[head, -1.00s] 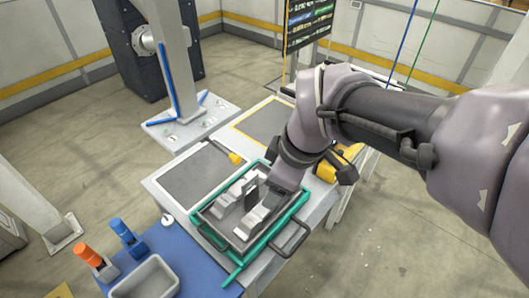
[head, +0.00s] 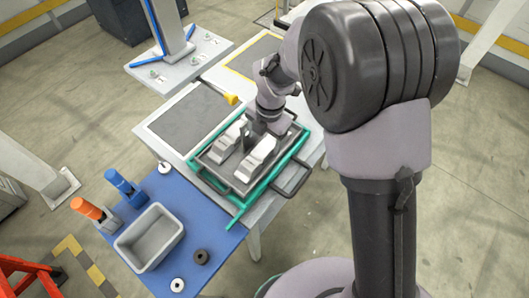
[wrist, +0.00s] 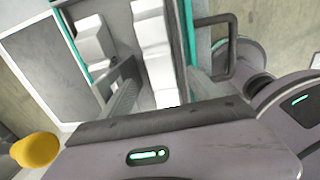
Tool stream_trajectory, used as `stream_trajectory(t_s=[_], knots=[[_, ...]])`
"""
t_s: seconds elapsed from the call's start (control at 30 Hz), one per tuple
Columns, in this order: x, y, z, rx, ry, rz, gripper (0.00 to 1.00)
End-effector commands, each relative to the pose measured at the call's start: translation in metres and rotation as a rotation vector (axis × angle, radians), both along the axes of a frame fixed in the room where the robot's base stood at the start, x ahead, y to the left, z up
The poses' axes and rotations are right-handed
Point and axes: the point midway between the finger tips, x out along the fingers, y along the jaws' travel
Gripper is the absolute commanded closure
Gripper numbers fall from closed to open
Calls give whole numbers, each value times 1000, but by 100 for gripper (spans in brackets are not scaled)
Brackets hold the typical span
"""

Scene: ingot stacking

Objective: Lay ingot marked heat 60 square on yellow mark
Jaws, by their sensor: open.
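Two pale grey ingots lie side by side in a grey tray with a teal frame (head: 243,203). The left ingot (head: 228,138) also shows in the wrist view (wrist: 91,42), as does the right ingot (head: 256,157), there (wrist: 153,50). No heat number is readable on either. My gripper (head: 248,138) is open and low over the tray, at the ingots' far ends. In the wrist view one dark finger (wrist: 121,88) reaches down between the two ingots; the other is hard to make out. The yellow mark (head: 238,68) outlines a dark mat at the table's back, partly behind my arm.
A plain dark mat (head: 188,118) lies left of the tray, with a yellow-headed tool (head: 231,99) at its back corner. A blue surface in front holds a grey bin (head: 150,237), orange and blue tools and small round pieces. A black handle (head: 293,181) sticks out right of the tray.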

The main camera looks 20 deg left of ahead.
Motion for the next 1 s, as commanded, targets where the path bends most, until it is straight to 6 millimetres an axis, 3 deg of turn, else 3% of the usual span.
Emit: stream_trajectory(t_s=[0.2, 0.43, 0.8, 1.0], knots=[[1, -1, -45, -1, 3, -2, 28], [2, -1, -49, -1, 3, -2, 28], [1, -1, -50, -2, 4, -2, 100], [0, -2, -50, -4, 7, -3, 100]])
